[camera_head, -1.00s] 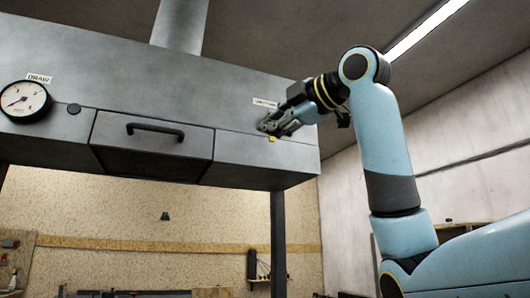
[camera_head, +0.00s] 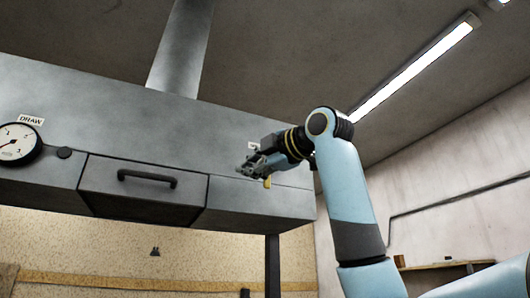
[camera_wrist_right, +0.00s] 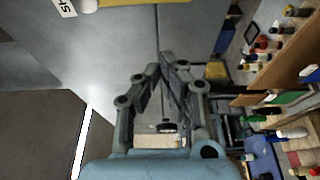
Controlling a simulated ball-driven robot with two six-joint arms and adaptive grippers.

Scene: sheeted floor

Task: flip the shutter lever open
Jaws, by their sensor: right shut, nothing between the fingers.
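The shutter lever (camera_head: 267,182) is yellow and sits on the right part of the grey hood front. In the head view only its lower end shows, pointing down just below my right gripper (camera_head: 243,170); the rest is hidden behind the gripper and wrist. In the right wrist view the yellow lever (camera_wrist_right: 145,3) runs along the top edge and is cut off by the frame. There my right gripper (camera_wrist_right: 161,62) has its fingertips together, empty, and apart from the lever in the picture. Whether they touch cannot be told. My left gripper is not in view.
A white label (camera_wrist_right: 66,7) starting "SH" is beside the lever. The hood front also carries a drawer handle (camera_head: 147,179) and a round DRAW gauge (camera_head: 17,143). Shelves with bottles (camera_wrist_right: 290,80) show beyond the hood.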

